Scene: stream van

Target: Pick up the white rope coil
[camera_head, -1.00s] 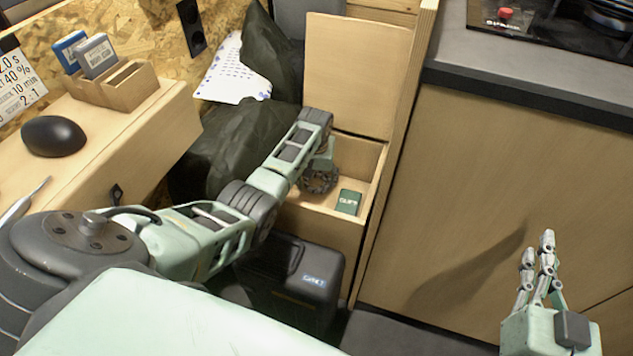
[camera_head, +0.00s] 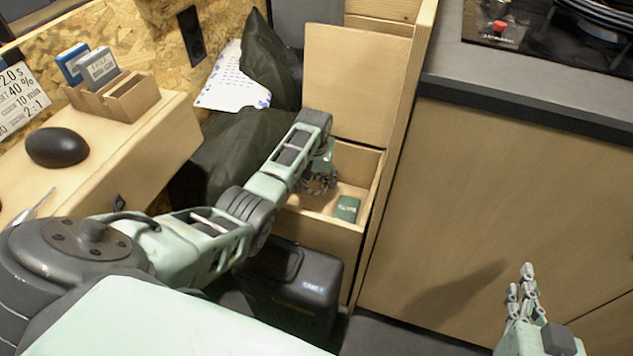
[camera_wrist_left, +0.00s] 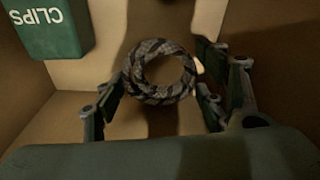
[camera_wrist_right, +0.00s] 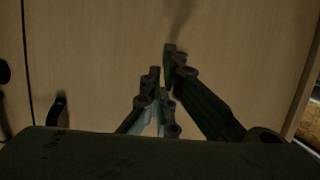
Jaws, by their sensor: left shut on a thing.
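A coil of rope (camera_wrist_left: 137,85) sits between the fingers of my left gripper (camera_wrist_left: 155,88) in the left wrist view. It looks grey with dark bands in the shade. In the head view my left gripper (camera_head: 321,178) reaches into the open wooden drawer (camera_head: 365,226), with the coil small at its fingers. The gripper is shut on the coil. I cannot tell whether the coil touches the drawer floor. My right gripper (camera_head: 522,285) is far from it, at the lower right, with its fingers drawn together and empty; they also show in the right wrist view (camera_wrist_right: 162,68).
A green clips box (camera_head: 347,208) lies in the drawer beside the coil; it also shows in the left wrist view (camera_wrist_left: 52,27). Close drawer walls surround the gripper. A dark case (camera_head: 300,295) stands below. A cabinet front (camera_head: 490,190) fills the right side.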

